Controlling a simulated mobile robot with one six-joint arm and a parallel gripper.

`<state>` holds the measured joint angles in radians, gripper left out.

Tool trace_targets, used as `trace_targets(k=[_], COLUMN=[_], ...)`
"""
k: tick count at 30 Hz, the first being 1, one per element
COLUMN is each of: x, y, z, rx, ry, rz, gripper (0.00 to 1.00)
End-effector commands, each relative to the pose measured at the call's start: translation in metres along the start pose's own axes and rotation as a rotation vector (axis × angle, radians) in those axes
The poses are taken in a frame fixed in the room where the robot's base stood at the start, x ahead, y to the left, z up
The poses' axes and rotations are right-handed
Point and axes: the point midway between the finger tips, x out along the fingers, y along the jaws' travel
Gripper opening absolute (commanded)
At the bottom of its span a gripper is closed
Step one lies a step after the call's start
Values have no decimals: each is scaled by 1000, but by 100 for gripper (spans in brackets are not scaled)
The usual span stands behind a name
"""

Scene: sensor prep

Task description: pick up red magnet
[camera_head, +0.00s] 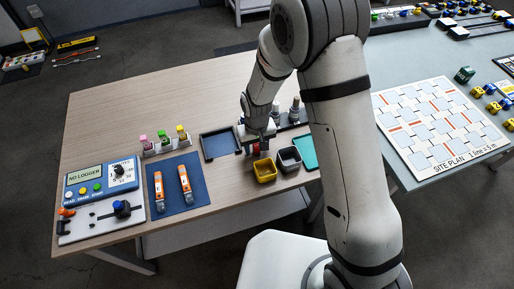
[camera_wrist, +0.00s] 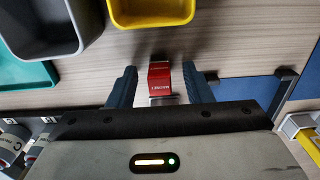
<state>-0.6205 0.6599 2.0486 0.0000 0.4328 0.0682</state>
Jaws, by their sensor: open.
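The red magnet (camera_wrist: 160,78) lies on the wooden tabletop in the wrist view, with white lettering on its faces and a grey part at its near end. My gripper (camera_wrist: 159,70) is open, with one blue finger on each side of the magnet and a visible gap on both sides. In the head view the magnet (camera_head: 256,149) is a small red patch just under my gripper (camera_head: 253,147), partly hidden by it.
A yellow bin (camera_head: 265,171) and a grey bin (camera_head: 289,160) stand close to the magnet, with a teal tray (camera_head: 309,152) beside them. A dark-rimmed blue tray (camera_head: 220,143) lies to the left. A blue mat (camera_head: 172,200) holds two orange-and-white devices.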

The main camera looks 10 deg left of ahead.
Motion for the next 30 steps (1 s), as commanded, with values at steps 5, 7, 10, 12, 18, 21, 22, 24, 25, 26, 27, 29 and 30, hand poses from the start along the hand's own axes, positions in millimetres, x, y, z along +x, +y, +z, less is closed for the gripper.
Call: trace_targets(k=[5, 7, 10, 12, 18, 21, 22, 24, 25, 26, 27, 29, 30], x=[0, 0, 0, 0, -1, -1, -1, -1, -1, -1, -1, -3, -6], y=[0, 0, 0, 0, 1, 1, 1, 1, 1, 1, 1, 1, 1], z=[0, 0, 0, 0, 0, 0, 0, 0, 0, 0, 0, 0, -1], rx=[1, 1, 1, 1, 1, 1, 2, 2, 2, 2, 2, 2, 2], ry=[0, 0, 0, 0, 0, 0, 0, 0, 0, 0, 0, 1, 2], rz=[0, 0, 0, 0, 0, 0, 0, 0, 0, 0, 0, 0, 0], gripper=[41, 35, 27, 21, 5, 0, 0, 0, 0, 0, 0, 0, 0])
